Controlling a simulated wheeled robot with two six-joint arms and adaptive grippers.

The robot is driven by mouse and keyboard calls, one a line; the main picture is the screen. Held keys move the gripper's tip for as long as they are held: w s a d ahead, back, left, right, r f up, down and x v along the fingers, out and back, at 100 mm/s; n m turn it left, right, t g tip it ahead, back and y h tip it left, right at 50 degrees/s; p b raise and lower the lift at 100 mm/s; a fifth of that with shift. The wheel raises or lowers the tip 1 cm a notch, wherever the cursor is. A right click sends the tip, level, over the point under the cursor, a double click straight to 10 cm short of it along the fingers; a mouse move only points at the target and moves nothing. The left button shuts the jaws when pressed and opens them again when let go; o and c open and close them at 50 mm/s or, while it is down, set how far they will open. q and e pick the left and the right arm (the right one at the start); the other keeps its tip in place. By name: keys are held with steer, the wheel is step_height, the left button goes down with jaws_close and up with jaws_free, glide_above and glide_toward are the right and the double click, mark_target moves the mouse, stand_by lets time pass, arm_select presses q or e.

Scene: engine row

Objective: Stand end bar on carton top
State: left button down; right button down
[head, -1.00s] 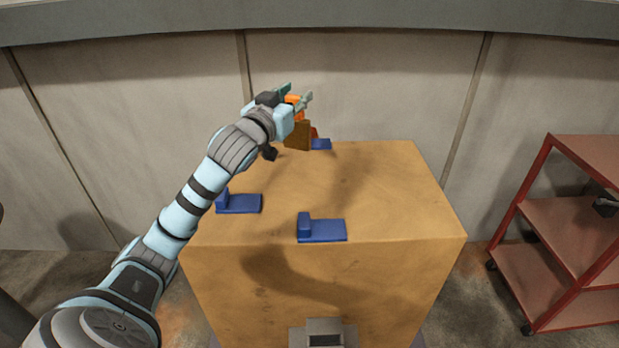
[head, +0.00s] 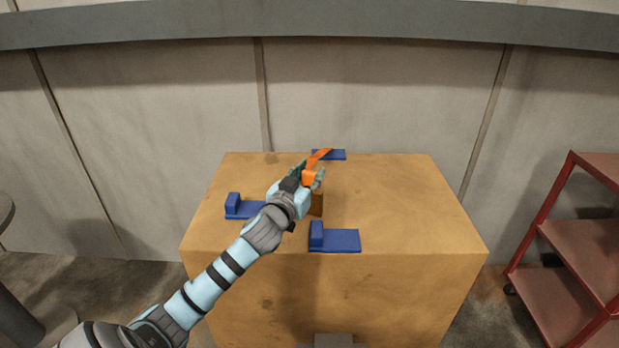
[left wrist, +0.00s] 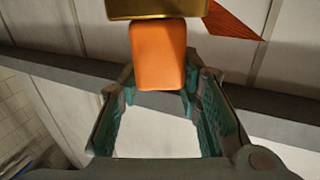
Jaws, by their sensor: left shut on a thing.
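The carton (head: 400,220) is a large tan box with a flat top in the middle of the head view. My left gripper (head: 312,177) is shut on an orange block that seems part of the end bar (head: 309,178), over the carton top. An orange strip rises behind the fingers and a brown piece hangs below them. Whether the brown piece touches the carton top I cannot tell. In the left wrist view, the orange block (left wrist: 158,55) is between the fingertips, with a gold-brown part above it and a dark orange wedge to the right. My right gripper is out of view.
Blue L-shaped brackets lie on the carton top: one at the front (head: 340,241), one at the left (head: 243,209), partly behind my arm, and one at the back edge (head: 333,154). The top's right side is clear. A red shelf cart (head: 580,235) stands at the right.

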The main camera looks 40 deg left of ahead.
arm_select(q)
steer(key=shift+f, duration=0.1)
steer(key=c, duration=1.2)
jaws_free()
steer(key=shift+o, duration=0.2)
steer(key=shift+r, duration=0.2)
steer(key=v, duration=1.2)
steer(key=shift+p, duration=0.4)
